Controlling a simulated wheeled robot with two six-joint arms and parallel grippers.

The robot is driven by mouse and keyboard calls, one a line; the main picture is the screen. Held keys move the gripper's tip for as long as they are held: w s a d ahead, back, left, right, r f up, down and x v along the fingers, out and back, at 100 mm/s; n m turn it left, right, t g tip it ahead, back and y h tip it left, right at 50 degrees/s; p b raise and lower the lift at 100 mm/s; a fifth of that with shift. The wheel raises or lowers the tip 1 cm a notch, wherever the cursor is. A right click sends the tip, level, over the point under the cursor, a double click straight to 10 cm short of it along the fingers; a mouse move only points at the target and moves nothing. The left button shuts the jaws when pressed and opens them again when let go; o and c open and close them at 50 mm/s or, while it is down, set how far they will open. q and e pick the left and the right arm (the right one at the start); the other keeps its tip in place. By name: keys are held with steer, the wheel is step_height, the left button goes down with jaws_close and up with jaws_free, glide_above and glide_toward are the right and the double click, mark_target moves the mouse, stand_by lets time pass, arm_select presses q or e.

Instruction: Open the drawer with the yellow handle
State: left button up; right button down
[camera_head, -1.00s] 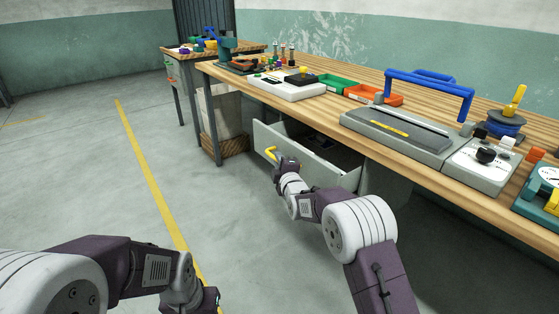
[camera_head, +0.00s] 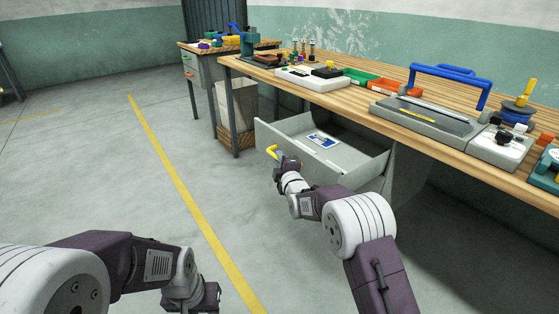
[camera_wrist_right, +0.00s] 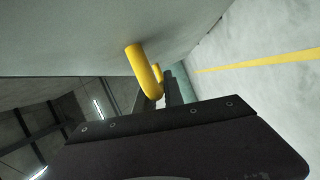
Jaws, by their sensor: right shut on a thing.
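The grey drawer (camera_head: 345,164) under the long workbench is pulled well out, and its inside shows. A blue and white card (camera_head: 322,141) lies flat in it. The yellow handle (camera_head: 271,152) is on the drawer's front panel; it also shows in the right wrist view (camera_wrist_right: 146,74). My right gripper (camera_head: 279,158) is at the handle and shut on it; its fingers are partly hidden behind the handle in the right wrist view. My left gripper (camera_head: 213,296) hangs low over the floor at the bottom, away from the drawer; its fingers are too unclear to judge.
The long wooden workbench (camera_head: 345,98) bears a sealer-like device with a blue handle (camera_head: 430,113), a green bin (camera_head: 361,77) and other tools. A smaller bench (camera_head: 190,68) with drawers stands behind it. The floor (camera_head: 90,190) left of the drawer is clear.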

steer(key=c, duration=1.5)
jaws_free()
steer(key=shift+o, duration=0.2)
steer(key=shift+s+d, duration=0.15)
steer(key=shift+s, duration=0.2)
steer(key=v, duration=0.8)
steer(key=shift+s+p, duration=0.2)
steer(key=shift+p, duration=0.25)
